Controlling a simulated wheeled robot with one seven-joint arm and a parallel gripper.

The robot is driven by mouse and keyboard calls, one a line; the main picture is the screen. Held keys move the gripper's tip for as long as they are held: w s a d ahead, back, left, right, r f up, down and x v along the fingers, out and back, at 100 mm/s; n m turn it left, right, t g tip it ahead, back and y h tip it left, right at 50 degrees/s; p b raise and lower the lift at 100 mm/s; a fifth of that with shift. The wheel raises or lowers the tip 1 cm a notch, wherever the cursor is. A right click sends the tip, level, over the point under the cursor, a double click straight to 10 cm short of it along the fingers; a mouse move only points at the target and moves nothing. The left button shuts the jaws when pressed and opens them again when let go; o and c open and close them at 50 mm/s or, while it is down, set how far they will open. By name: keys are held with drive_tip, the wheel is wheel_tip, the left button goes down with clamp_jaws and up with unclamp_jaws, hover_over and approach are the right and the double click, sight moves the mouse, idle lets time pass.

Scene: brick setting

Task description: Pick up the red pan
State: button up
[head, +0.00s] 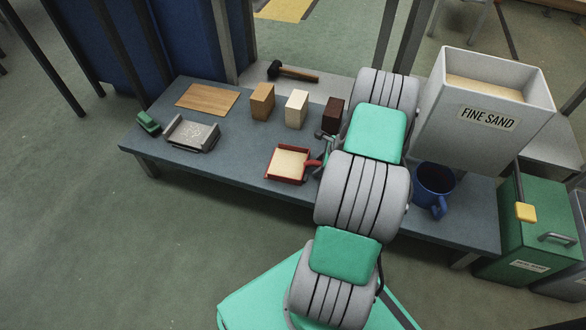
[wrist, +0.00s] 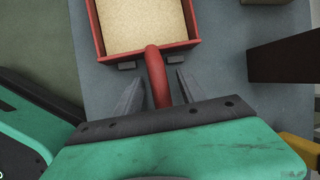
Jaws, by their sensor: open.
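The red pan (head: 269,176) is a small square tray with a red rim and a pale, sand-coloured filling, resting on the grey-blue bench (head: 235,165). Its red handle points right, toward my arm, in the head view. In the wrist view the pan (wrist: 98,40) is at the top, with its handle coming down between the fingers of my gripper (wrist: 157,92). The fingers are open, one on each side of the handle, with gaps visible. My gripper is mostly hidden behind my arm in the head view.
A grey tray (head: 192,134) and a green object (head: 148,123) are at left. A blue mug (head: 434,188) and a large sand bin (head: 460,135) are at right. The bench front left is clear.

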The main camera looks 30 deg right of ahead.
drive_tip(key=shift+r, duration=0.1)
drive_tip(key=shift+c, duration=0.5)
clamp_jaws()
